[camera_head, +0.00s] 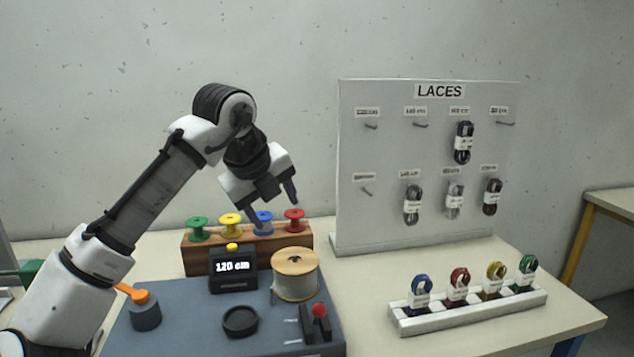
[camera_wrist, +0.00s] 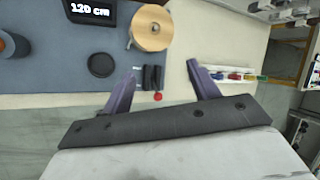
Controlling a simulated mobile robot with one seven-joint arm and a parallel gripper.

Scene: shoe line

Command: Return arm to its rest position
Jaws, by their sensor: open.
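My arm (camera_head: 150,190) reaches up from the lower left and bends down at its wrist. My gripper (camera_head: 270,207) hangs in the air above the wooden spool rack, with its fingers pointing down. In the wrist view my gripper (camera_wrist: 162,84) has its two purple fingers spread wide apart, with nothing between them. It touches nothing that I can see.
Below are a blue-grey machine (camera_head: 185,305) with a "120 cm" display (camera_head: 233,267), a large spool (camera_head: 295,275) and a red-knobbed lever (camera_head: 319,318). A wooden rack (camera_head: 195,260) holds coloured spools. A LACES board (camera_head: 400,150) and white lace tray (camera_head: 470,312) stand right.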

